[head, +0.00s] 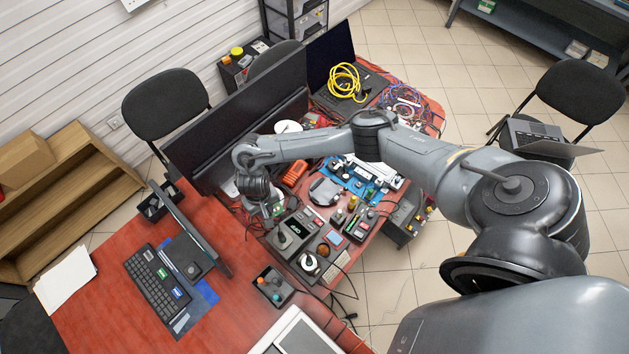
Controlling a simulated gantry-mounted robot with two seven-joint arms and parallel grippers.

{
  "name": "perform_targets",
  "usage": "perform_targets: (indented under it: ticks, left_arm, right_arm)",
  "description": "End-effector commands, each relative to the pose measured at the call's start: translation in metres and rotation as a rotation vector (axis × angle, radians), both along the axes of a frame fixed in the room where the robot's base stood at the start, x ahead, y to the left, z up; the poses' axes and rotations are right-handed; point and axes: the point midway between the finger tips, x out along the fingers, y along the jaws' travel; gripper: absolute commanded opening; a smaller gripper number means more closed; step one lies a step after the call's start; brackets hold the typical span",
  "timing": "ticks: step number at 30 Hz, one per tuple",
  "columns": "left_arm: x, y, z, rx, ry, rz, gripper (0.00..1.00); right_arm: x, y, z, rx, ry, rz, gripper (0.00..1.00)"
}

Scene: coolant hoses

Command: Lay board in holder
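A blue board-like panel (350,177) carrying small parts lies on the right part of the red table, partly behind my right arm. I cannot tell for sure whether it is the task's board, and I cannot make out a holder. My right arm enters from the right and reaches left across the table. Its gripper (268,208) points down beside the dark control boxes, left of the blue panel. Its fingers are too small to tell whether they are open or shut. My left gripper is not in view.
Dark control boxes (292,230) with knobs crowd the table's middle. A large monitor (235,125) stands behind them. A black keyboard (158,282) lies at left, near a small upright screen (190,228). Yellow cable (345,83) lies coiled at the back. Bare red tabletop (110,310) shows at front left.

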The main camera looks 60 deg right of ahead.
Motion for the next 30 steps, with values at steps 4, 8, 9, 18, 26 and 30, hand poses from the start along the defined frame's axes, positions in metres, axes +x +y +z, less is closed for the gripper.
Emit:
perform_targets:
  ticks: [4, 8, 9, 18, 26, 30]
  left_arm:
    - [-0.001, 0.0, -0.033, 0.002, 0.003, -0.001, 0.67]
    - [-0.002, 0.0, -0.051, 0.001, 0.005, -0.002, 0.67]
    - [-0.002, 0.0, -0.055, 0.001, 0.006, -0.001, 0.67]
    - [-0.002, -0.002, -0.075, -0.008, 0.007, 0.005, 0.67]
    - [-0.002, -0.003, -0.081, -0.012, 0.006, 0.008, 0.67]
    - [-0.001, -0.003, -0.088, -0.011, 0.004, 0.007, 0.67]
  right_arm:
    - [0.01, -0.058, -0.055, -0.005, 0.014, -0.391, 0.0]
    - [0.004, -0.115, -0.092, -0.008, 0.012, -0.71, 0.0]
    - [-0.001, -0.131, -0.102, -0.007, 0.012, -0.793, 0.0]
    - [-0.043, -0.214, -0.153, -0.005, 0.005, -1.213, 0.0]
    - [-0.058, -0.235, -0.167, -0.002, 0.002, -1.322, 0.0]
    - [-0.058, -0.235, -0.172, 0.0, 0.001, -1.326, 0.0]
